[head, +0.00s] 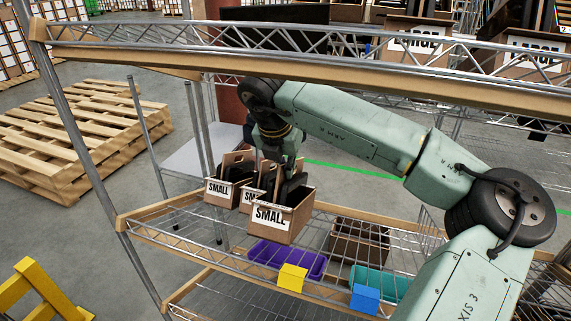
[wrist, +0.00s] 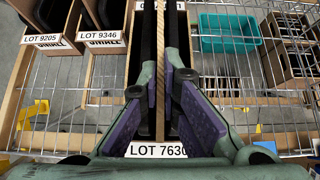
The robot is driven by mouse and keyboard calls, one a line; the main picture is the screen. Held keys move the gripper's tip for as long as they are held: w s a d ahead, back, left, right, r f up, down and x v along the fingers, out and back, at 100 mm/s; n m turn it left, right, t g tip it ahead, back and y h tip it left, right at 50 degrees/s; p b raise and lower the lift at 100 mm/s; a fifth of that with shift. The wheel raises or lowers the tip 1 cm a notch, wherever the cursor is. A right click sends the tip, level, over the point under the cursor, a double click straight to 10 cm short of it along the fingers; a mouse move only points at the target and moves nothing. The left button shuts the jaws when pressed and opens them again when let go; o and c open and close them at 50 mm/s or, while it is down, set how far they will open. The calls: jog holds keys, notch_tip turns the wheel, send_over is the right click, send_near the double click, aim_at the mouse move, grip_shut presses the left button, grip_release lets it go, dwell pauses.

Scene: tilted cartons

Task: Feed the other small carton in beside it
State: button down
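My gripper (wrist: 160,72) points down into a small brown carton (head: 282,217) marked SMALL. In the wrist view its fingers lie on both sides of the upright cardboard divider (wrist: 160,50) and look closed on it. This carton has a LOT 7630 label (wrist: 157,150). Two other small cartons, LOT 9205 (wrist: 48,40) and LOT 9346 (wrist: 101,37), stand side by side to its left, farther back. They also show in the head view (head: 221,190) (head: 249,197), the second partly hidden. I cannot tell whether the gripped carton touches the wire shelf (head: 185,233).
Yellow (head: 292,278) and blue (head: 365,298) blocks sit along the front beam. An upper rack beam (head: 300,57) crosses above my arm.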

aim_at(280, 168)
jog(key=shift+s+a+f+b, duration=0.1)
jog(key=shift+s+f+b, duration=0.25)
jog(key=shift+f+b, duration=0.4)
jog(key=shift+s+a+f+b, duration=0.1)
jog(key=shift+s+f+b, duration=0.2)
jog(key=shift+f+b, duration=0.45)
jog(key=shift+s+b, duration=0.1)
jog(key=shift+b, duration=0.45)
dwell(0.4)
jog(key=c, duration=1.7)
grip_release()
jog(key=shift+f, duration=0.15)
jog(key=shift+s, duration=0.1)
jog(key=v, duration=0.7)
jog(key=shift+r, duration=0.4)
jog(key=shift+s+f, duration=0.1)
